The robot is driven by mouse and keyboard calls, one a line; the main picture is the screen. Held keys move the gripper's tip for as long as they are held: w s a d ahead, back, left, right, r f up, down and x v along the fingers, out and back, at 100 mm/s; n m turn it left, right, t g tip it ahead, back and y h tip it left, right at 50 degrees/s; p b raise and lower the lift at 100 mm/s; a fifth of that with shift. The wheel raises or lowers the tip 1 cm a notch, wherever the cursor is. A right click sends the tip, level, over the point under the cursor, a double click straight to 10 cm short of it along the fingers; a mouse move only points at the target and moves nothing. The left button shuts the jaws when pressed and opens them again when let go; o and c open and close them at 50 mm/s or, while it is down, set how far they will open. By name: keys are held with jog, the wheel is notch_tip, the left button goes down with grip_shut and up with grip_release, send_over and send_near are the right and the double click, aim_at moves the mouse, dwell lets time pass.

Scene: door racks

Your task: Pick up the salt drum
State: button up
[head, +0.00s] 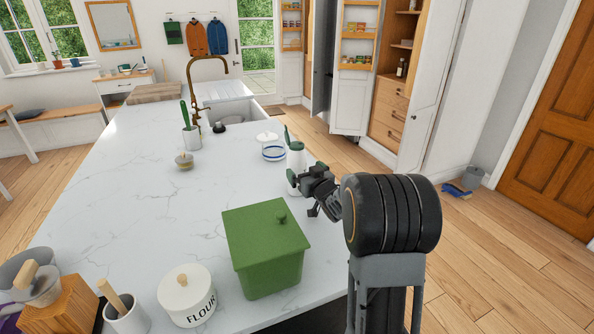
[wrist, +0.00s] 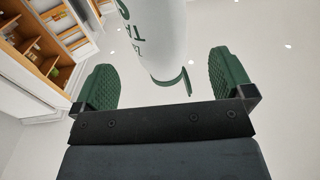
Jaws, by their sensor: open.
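The salt drum (head: 297,158) is white and stands on the pale island counter near its right edge, with something green at its top. In the wrist view the drum (wrist: 152,32) is white with green lettering and a green rim, partly cut off by the top edge. My gripper (head: 298,180) is at the drum, and its green finger hides part of it. In the wrist view my gripper (wrist: 164,68) is open, with one green pad to each side of the drum. A gap shows between each pad and the drum.
A green lidded box (head: 266,262) stands in front of the drum, with a flour canister (head: 187,298) beside it. A blue-banded white pot (head: 273,152) is just behind the drum. The counter's middle (head: 170,215) is clear.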

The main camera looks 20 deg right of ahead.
aim_at(297, 161)
jog(key=shift+w+a+f+p, duration=0.1)
jog(key=shift+w+p, duration=0.3)
jog(key=shift+w, duration=1.3)
jog(key=shift+w+a+p, duration=0.1)
jog(key=shift+w+p, duration=0.3)
jog(key=shift+w, duration=1.3)
jog(key=shift+c, duration=0.2)
jog(key=c, duration=1.2)
jog(key=shift+c, duration=0.5)
